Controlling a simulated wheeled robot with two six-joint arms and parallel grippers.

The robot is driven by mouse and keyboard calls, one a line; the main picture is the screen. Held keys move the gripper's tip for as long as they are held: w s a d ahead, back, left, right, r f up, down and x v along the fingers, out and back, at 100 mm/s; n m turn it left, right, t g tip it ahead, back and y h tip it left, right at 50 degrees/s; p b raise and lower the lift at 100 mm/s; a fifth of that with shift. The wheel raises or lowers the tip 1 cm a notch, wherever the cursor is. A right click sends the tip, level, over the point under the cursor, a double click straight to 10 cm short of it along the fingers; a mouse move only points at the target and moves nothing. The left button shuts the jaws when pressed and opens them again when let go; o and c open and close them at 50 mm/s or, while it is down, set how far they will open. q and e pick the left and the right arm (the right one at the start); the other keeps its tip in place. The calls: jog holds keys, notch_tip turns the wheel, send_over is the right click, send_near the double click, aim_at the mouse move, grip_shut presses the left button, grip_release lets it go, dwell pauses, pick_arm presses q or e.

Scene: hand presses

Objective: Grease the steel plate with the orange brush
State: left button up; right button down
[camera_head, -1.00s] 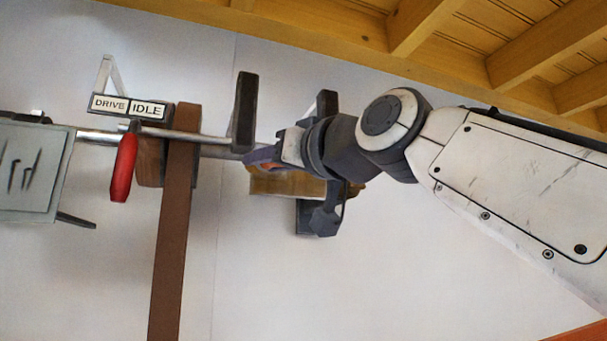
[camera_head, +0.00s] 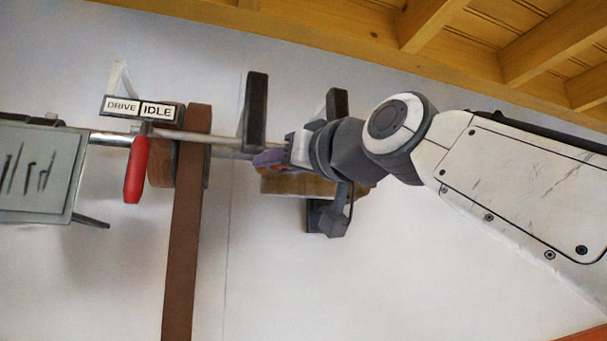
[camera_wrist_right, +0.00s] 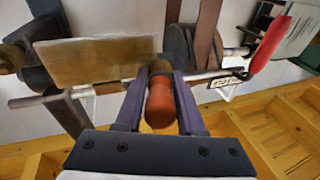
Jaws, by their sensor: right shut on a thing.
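My right gripper (camera_head: 268,158) is in front of a pale wall, near a horizontal shaft. In the right wrist view its purple fingers (camera_wrist_right: 158,98) are shut on the orange brush (camera_wrist_right: 160,103). The brush's rounded orange handle points toward the wrist camera, and a brown part shows beyond it between the fingertips. In the head view the fingers hide most of the brush. I cannot pick out the steel plate with certainty. My left gripper is in neither view.
A wooden block (camera_head: 290,185) is close behind the right gripper; whether they touch is unclear. A red handle (camera_head: 136,170), a brown belt (camera_head: 183,260), a DRIVE/IDLE sign (camera_head: 140,109) and a marked grey panel (camera_head: 40,175) are to the left. Wooden beams (camera_head: 440,25) run overhead.

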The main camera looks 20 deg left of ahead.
jog(key=shift+w+a, duration=0.2)
jog(key=shift+w, duration=0.05)
jog(key=shift+w+d, duration=0.35)
jog(key=shift+d, duration=0.2)
jog(key=shift+w+d+b, duration=0.6)
jog(key=shift+w+d, duration=1.1)
jog(key=shift+d, duration=0.85)
jog(key=shift+s+a+p, duration=0.2)
jog(key=shift+s+a, duration=0.5)
jog(key=shift+a, duration=0.35)
jog(key=shift+s+a+p, duration=0.25)
jog(key=shift+s+a, duration=0.45)
jog(key=shift+a, duration=0.3)
jog(key=shift+s+a+p, duration=0.2)
jog(key=shift+s+a, duration=0.5)
jog(key=shift+a, duration=0.35)
